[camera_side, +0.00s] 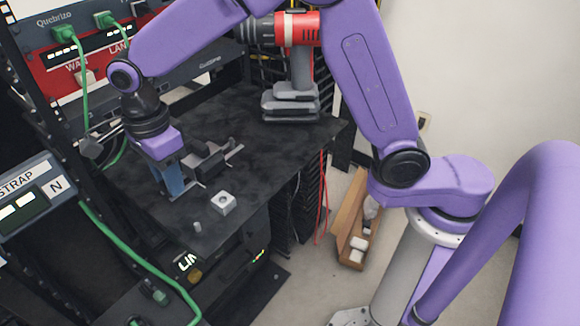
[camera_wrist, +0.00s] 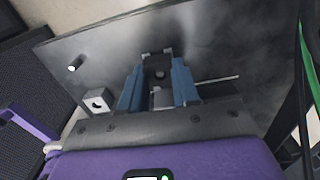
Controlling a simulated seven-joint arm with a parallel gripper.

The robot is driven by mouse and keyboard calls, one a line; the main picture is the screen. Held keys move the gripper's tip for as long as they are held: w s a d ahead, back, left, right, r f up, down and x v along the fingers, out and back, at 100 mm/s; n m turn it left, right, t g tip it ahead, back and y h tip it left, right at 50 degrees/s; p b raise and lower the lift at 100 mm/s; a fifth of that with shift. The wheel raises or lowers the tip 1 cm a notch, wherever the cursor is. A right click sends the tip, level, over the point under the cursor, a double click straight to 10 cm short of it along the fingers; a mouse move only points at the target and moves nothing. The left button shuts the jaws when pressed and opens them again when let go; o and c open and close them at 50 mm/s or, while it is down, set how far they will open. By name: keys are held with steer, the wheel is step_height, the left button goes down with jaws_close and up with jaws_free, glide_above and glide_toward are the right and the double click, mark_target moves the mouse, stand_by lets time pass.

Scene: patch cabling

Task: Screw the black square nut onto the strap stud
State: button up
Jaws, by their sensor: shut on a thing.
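My gripper (camera_side: 168,182) points down, low over the black worktop in the side view. Its blue fingers also show in the wrist view (camera_wrist: 159,88). They are shut on a small dark piece with a round mark (camera_wrist: 159,73), which looks like the black square nut. In the side view the fingers hide that piece. A short pale stud (camera_side: 197,227) stands upright on the worktop in front of my gripper; it also shows in the wrist view (camera_wrist: 72,67). The held piece is apart from it. I cannot tell whether this is the strap stud.
A silver square block with a hole (camera_side: 222,203) sits near the worktop's front edge. A grey bracket-like piece (camera_side: 212,160) is right beside my gripper. A red drill (camera_side: 295,65) stands behind. The rack with green cables (camera_side: 82,80) and the STRAP panel (camera_side: 35,195) are left.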

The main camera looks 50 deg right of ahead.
steer(key=m, duration=0.6)
steer(key=o, duration=0.7)
steer(key=shift+r, duration=1.6)
steer(key=shift+o, duration=0.3)
